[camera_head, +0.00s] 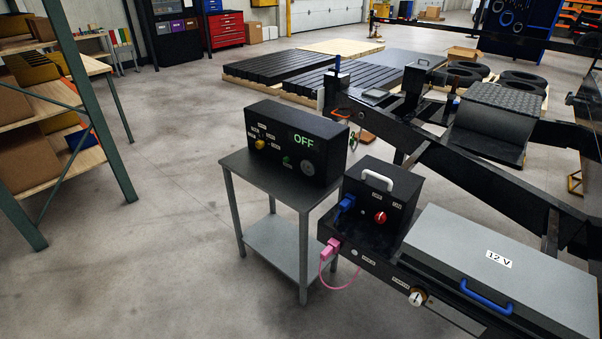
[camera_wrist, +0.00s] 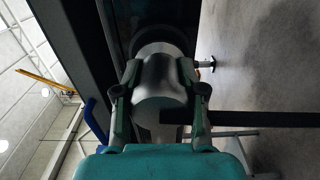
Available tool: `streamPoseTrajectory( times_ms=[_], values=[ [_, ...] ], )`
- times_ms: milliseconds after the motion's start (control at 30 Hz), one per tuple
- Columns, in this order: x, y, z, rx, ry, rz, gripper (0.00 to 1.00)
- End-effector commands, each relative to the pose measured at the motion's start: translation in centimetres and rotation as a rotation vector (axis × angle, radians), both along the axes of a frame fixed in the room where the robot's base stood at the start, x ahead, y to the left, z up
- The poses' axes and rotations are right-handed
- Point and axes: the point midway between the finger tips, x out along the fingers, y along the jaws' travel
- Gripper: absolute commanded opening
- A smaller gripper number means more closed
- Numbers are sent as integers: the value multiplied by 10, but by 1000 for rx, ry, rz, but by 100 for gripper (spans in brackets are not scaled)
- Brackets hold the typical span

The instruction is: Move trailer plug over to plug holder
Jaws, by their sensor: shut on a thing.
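In the wrist view, my gripper (camera_wrist: 160,75) has its two green-grey fingers closed on either side of a pale grey cylindrical piece (camera_wrist: 158,98). This piece looks like the trailer plug, but I cannot tell for sure. Just beyond it is a dark round part (camera_wrist: 162,36); I cannot tell whether they touch. My gripper does not show in the head view. I cannot make out the plug holder with certainty.
A test unit (camera_head: 296,142) reading OFF stands on a small grey table (camera_head: 233,165). Beside it are a black box (camera_head: 381,208) with a white handle, a red knob and a blue lever, and a grey-lidded 12 V box (camera_head: 470,245). Shelving stands left, with open floor between.

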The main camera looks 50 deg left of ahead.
Motion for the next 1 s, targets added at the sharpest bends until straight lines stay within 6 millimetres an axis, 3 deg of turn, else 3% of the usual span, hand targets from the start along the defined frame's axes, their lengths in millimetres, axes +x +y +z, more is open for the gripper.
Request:
streamPoseTrajectory(
  times_ms=[1000],
  values=[
    [9,1,1,0,-1,0,0]
  ],
)
